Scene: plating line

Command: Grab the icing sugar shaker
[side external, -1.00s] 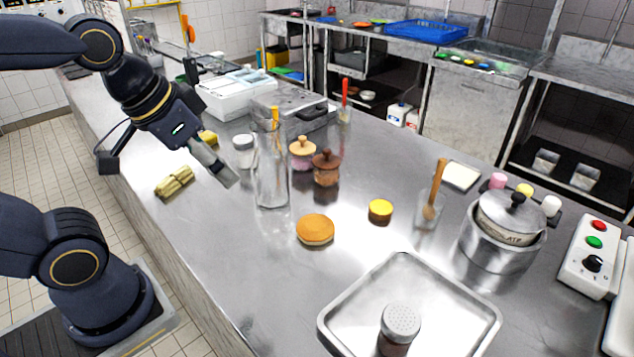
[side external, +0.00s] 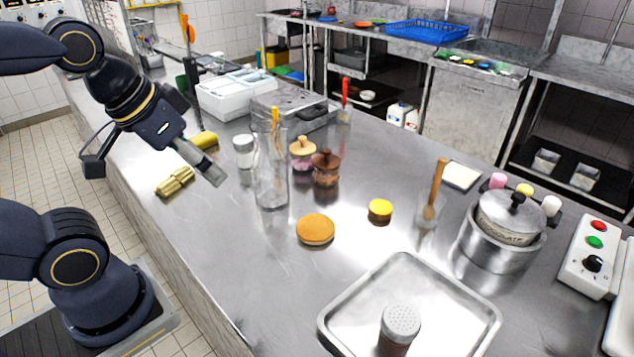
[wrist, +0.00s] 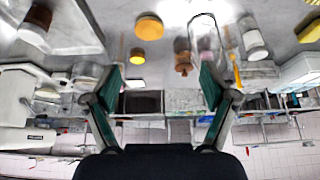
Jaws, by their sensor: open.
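The icing sugar shaker (side external: 244,151), a small jar with white contents and a grey lid, stands upright on the steel counter behind the tall glass. In the wrist view it appears to be the pale jar (wrist: 254,40) at the upper right. My gripper (side external: 216,177) is above the counter, in front of and left of the shaker in the side view, apart from it. In the wrist view my gripper (wrist: 161,88) has its green-padded fingers spread with nothing between them. A second shaker (side external: 400,325), with dark contents and a perforated lid, stands on the metal tray (side external: 345,300).
The tall glass (side external: 271,185) stands close beside the shaker. Yellow bundles (side external: 174,182) lie left of my gripper. Two stoppered jars (side external: 326,170), an orange round (side external: 315,229) and a yellow-topped piece (side external: 380,209) are further right. The counter's front middle is clear.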

